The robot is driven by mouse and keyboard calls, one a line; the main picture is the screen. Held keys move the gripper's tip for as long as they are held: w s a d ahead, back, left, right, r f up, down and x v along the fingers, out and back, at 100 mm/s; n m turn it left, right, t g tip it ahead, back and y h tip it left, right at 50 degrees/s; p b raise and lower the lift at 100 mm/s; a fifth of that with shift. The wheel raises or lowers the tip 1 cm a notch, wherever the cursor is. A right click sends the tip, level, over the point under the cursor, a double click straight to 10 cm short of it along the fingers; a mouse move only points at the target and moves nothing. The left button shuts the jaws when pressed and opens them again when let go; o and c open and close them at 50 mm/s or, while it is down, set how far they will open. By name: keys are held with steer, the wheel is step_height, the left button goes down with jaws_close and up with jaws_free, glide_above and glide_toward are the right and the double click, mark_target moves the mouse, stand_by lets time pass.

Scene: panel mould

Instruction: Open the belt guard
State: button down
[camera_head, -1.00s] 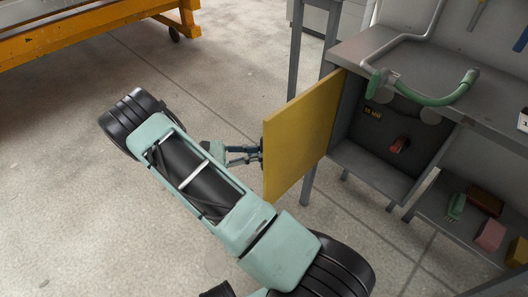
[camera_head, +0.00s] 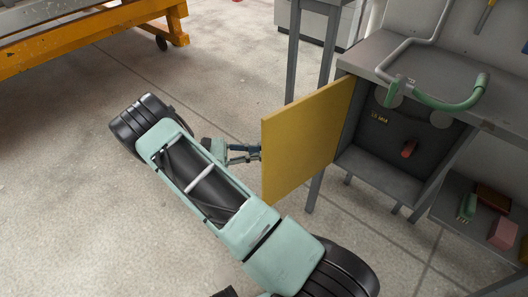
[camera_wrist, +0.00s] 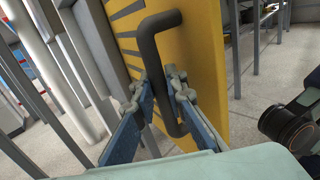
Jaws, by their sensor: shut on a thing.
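The belt guard (camera_head: 308,138) is a yellow panel hinged at the left side of a grey open-fronted cabinet. It stands swung out from the cabinet, and the cabinet's inside shows. In the wrist view the yellow guard (camera_wrist: 205,50) has slots and a dark bar handle (camera_wrist: 150,50). My gripper (camera_wrist: 168,95) has its two blue fingers around the lower part of this handle and is shut on it. In the head view my gripper (camera_head: 250,153) meets the guard's outer face at its left edge; the handle is hidden there.
Inside the cabinet (camera_head: 375,170) is a red switch-like part (camera_head: 408,148). A lower shelf at right holds a green brush (camera_head: 467,207) and blocks. Open floor (camera_head: 60,220) lies left.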

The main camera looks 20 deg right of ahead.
steer(key=shift+d, duration=0.2)
steer(key=c, duration=2)
jaws_free()
steer(key=shift+o, duration=0.2)
steer(key=shift+a, duration=0.1)
steer(key=v, duration=1.2)
